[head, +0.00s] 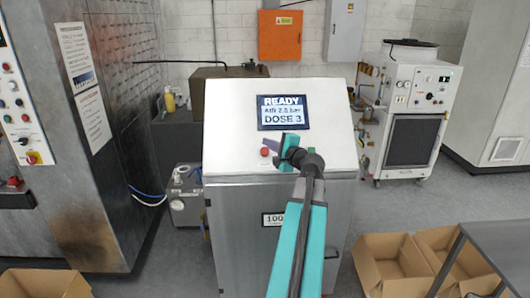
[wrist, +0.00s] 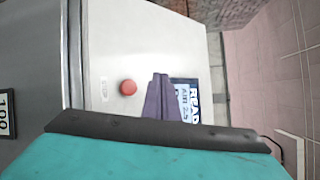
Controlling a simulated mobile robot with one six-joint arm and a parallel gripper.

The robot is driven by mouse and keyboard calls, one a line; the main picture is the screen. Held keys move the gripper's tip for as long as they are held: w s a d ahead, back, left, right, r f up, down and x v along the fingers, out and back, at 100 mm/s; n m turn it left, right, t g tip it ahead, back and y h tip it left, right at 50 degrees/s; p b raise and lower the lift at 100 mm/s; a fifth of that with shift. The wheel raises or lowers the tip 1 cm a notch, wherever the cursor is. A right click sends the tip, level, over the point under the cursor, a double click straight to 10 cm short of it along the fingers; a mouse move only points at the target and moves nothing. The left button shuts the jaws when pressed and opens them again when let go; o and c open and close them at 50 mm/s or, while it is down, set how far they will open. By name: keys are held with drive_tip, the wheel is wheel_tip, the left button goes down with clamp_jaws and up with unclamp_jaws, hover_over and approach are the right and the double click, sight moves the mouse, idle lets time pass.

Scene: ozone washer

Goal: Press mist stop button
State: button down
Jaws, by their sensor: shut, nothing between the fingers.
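A red round button (head: 264,151) sits on the sloped white top panel of the metal cabinet (head: 235,130). It also shows clear in the wrist view (wrist: 128,87), beside a small label plate (wrist: 104,89) whose text I cannot read. My gripper (head: 268,143) has purple fingers closed together with nothing between them. In the wrist view the fingertips (wrist: 160,76) are to the right of the red button, on the display side. They appear apart from the button; their height over the panel is hard to tell.
The panel's display (head: 283,112) reads READY and DOSE 3. A small red spot (head: 361,141) shows near the panel's right edge, partly unclear. A large machine with buttons (head: 20,110) stands left. Open cardboard boxes (head: 390,262) lie on the floor at right.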

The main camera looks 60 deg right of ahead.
sight(262, 149)
drive_tip(key=shift+f, duration=0.1)
drive_tip(key=shift+w+d+f+b, duration=0.65)
drive_tip(key=shift+d+f, duration=0.2)
drive_tip(key=shift+f, duration=0.15)
drive_tip(key=shift+w+d+f+b, duration=0.55)
drive_tip(key=shift+d+f+b, duration=0.25)
drive_tip(key=shift+f, duration=0.25)
drive_tip(key=shift+w+d+f+b, duration=0.65)
drive_tip(key=shift+d+f, duration=0.2)
drive_tip(key=shift+f, duration=0.15)
drive_tip(key=shift+f, duration=0.1)
drive_tip(key=shift+w+d+f+b, duration=0.15)
drive_tip(key=shift+d+f+b, duration=0.1)
drive_tip(key=shift+b, duration=0.2)
drive_tip(key=shift+w+d+f+b, duration=0.2)
drive_tip(key=shift+d+f+b, duration=0.1)
drive_tip(key=shift+b, duration=0.1)
idle(1.3)
drive_tip(key=shift+s+a+r, duration=0.1)
drive_tip(key=shift+r, duration=0.05)
drive_tip(key=shift+s+a+r, duration=0.3)
drive_tip(key=shift+a+r, duration=0.15)
drive_tip(key=shift+r, duration=0.05)
drive_tip(key=shift+p, duration=0.3)
idle(0.3)
